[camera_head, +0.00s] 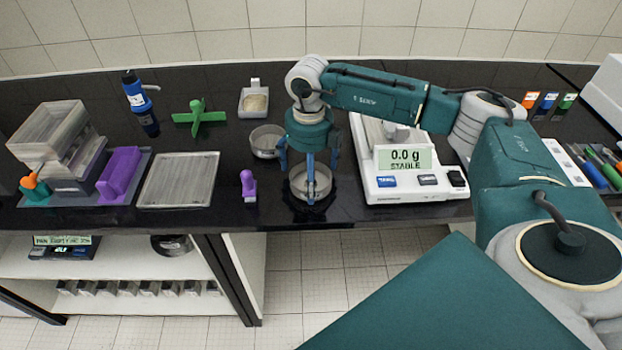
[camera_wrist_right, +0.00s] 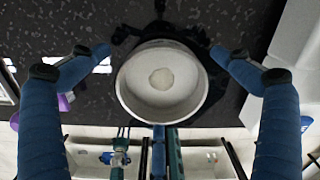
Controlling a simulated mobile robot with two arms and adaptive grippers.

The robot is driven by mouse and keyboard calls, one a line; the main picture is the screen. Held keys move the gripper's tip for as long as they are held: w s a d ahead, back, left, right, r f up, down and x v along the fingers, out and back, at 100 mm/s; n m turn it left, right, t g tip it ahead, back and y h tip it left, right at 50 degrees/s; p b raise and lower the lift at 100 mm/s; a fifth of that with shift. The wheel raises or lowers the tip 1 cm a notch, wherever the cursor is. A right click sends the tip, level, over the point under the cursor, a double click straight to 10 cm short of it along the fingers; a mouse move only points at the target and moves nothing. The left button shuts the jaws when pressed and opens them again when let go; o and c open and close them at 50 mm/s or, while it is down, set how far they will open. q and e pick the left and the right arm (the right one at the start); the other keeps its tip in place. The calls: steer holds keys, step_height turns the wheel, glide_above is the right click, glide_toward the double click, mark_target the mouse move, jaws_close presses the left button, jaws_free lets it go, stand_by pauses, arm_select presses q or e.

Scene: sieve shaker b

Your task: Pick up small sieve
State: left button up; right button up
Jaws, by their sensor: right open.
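A small round metal sieve-like dish (camera_head: 311,193) sits on the dark bench near its front edge, left of the scale. My right gripper (camera_head: 309,172) is directly above it, pointing down, with its blue fingers apart on either side. In the right wrist view the round dish (camera_wrist_right: 162,110) lies between the open fingers of the right gripper (camera_wrist_right: 160,54), with a pale round patch at its middle. I cannot tell whether the fingers touch its rim. A second round metal dish (camera_head: 266,143) stands behind and to the left. My left gripper is not in view.
The scale (camera_head: 415,188), reading 0.0 g, stands close on the right. A purple-handled tool (camera_head: 248,187) lies to the left. Further left are a flat rectangular sieve tray (camera_head: 179,181), a green cross (camera_head: 199,118) and stacked square sieves (camera_head: 50,135). The bench front edge is near.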

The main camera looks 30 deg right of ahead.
steer(key=shift+f, duration=0.15)
steer(key=c, duration=1.3)
steer(key=shift+w+r, duration=0.1)
steer(key=shift+r, duration=0.5)
step_height(320, 180, up, 19)
steer(key=b, duration=0.2)
steer(key=shift+b, duration=0.4)
